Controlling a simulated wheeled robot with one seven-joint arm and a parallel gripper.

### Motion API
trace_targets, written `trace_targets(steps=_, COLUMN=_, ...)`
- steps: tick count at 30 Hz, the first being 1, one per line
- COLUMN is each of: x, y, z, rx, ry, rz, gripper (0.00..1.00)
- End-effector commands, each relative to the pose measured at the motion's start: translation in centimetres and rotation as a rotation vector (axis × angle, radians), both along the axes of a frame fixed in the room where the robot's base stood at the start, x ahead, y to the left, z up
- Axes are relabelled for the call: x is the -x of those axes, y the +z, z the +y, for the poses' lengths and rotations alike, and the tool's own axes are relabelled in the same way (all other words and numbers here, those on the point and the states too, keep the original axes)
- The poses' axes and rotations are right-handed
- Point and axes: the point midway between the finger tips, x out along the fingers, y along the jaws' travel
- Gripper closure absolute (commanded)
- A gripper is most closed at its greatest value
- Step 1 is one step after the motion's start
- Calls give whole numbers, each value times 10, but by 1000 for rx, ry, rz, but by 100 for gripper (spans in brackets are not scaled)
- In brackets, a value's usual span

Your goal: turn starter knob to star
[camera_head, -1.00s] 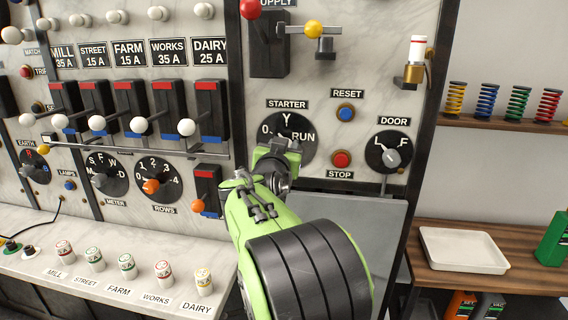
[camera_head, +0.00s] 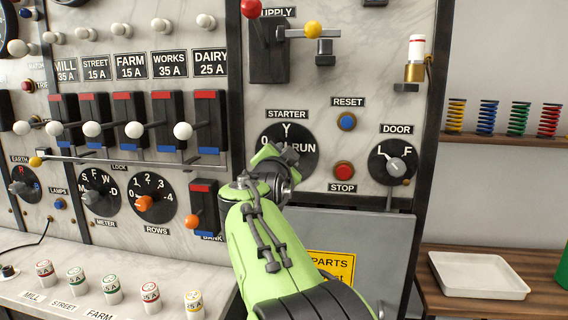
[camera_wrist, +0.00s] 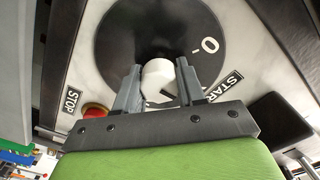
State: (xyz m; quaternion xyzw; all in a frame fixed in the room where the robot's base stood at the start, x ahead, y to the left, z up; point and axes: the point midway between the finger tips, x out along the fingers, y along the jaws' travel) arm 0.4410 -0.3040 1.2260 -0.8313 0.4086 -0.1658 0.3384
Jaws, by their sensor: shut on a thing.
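The starter dial (camera_head: 272,131) is a round black plate with 0, Y and RUN in white, under a STARTER label (camera_head: 287,114). My gripper (camera_head: 270,158) covers its lower part in the head view. In the wrist view, the two grey fingers of my gripper (camera_wrist: 157,82) are shut on the pale starter knob (camera_wrist: 157,73), one on each side. The dial (camera_wrist: 115,45) fills the upper middle there, with the 0 to the right of the knob. Which mark the knob points at is hidden.
A red STOP button (camera_head: 343,170) and a blue RESET button (camera_head: 347,121) sit right of the dial. The DOOR knob (camera_head: 396,163) is further right. The orange ROWS knob (camera_head: 144,202) and an orange-tipped lever (camera_head: 193,223) are left. A grey panel (camera_head: 365,240) lies below.

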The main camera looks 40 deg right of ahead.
Motion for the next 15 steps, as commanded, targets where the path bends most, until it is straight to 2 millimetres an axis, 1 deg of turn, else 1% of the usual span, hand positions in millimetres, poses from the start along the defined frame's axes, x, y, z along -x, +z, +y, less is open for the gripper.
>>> trace_targets(steps=1, x=1, y=3, z=-1, rx=1, ry=-2, rz=-11, gripper=91)
trace_targets(steps=14, x=1, y=3, z=-1, rx=-3, ry=-2, rz=-17, gripper=91)
trace_targets(steps=15, x=1, y=4, z=-1, rx=-3, ry=-2, rz=-17, gripper=56)
